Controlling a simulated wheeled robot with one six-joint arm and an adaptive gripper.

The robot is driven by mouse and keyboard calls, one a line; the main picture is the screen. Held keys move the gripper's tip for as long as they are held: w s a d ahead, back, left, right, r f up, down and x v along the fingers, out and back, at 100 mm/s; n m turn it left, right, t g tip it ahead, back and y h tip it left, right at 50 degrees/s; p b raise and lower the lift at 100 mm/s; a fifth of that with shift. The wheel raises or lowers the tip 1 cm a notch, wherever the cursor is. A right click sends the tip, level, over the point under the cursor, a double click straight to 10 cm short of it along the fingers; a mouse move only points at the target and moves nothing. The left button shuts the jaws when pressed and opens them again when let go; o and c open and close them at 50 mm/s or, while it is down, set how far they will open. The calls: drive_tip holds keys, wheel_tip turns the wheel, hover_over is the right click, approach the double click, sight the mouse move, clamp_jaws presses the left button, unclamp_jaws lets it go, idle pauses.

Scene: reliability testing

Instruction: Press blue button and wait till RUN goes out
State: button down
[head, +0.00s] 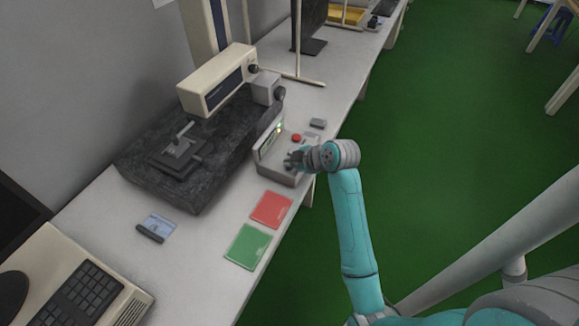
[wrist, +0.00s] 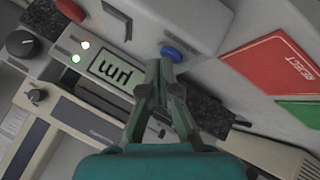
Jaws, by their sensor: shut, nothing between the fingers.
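The grey control box (head: 275,165) sits on the bench, and my gripper (head: 297,160) is at its top in the head view. In the wrist view, the blue button (wrist: 173,53) shows just beyond my shut, empty fingertips (wrist: 160,66). The tips partly cover its edge; I cannot tell whether they touch or press it. A display (wrist: 108,70) is on the box. A white lamp (wrist: 85,44) and a green lamp (wrist: 75,58) glow beside it. Their labels cannot be read, so I cannot tell which is RUN. The blue button is hidden in the head view.
A red button (head: 296,137) is on the same box. A dark stone base (head: 200,145) with a beige instrument head (head: 216,85) stands to the left. A red card (head: 271,210) and a green card (head: 246,247) lie in front. A keyboard terminal (head: 75,285) is at lower left.

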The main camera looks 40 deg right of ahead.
drive_tip(key=shift+r, duration=0.65)
